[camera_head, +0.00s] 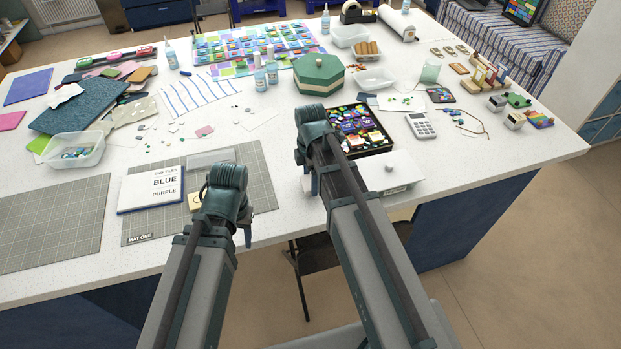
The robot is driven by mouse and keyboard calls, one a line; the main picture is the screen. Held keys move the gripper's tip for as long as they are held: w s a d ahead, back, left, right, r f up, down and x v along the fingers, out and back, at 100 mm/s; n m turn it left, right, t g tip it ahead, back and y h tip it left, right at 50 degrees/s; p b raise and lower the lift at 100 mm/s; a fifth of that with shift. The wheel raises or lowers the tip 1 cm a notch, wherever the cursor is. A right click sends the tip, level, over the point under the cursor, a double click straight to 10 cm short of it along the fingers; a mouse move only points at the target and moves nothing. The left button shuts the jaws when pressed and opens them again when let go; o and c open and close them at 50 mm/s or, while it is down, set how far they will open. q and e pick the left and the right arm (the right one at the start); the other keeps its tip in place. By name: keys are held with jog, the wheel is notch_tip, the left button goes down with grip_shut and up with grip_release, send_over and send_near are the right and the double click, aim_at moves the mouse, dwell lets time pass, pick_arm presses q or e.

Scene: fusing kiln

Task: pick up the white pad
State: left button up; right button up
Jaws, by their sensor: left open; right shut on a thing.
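My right gripper (314,182) is low over the table's front edge, just left of a white slab-like box. Its own wrist hides most of it. It is shut on a pale thing, likely the white pad (306,184), of which only a small edge shows beside the fingers. My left gripper (224,215) is over the front of the right-hand grey cutting mat, open. Its wrist hides most of the jaws, and I see nothing held in them.
The white slab-like box (405,170) sits at the table's front edge. Behind it is a black tray (388,147) of colourful packets. A lettered white board (150,190) and a small yellowish piece (195,201) lie on the cutting mat (262,180). A green octagonal box (320,75) stands behind.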

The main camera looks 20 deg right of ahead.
jog(key=shift+w+a+r+p, duration=0.1)
jog(key=shift+w+r+p, duration=0.15)
jog(key=shift+r, duration=0.2)
jog(key=shift+w+a+r+p, duration=0.1)
jog(key=shift+w+r+p, duration=0.15)
jog(key=shift+r, duration=0.2)
jog(key=w+a, duration=0.2)
jog(key=w, duration=0.2)
jog(key=w+a, duration=0.2)
jog(key=w, duration=0.3)
jog(key=w+a+r+p, duration=0.1)
jog(key=w+a, duration=0.1)
jog(key=w, duration=0.2)
jog(key=shift+w, duration=0.35)
pick_arm(q)
notch_tip(320, 180, up, 3)
jog(key=shift+f, duration=0.1)
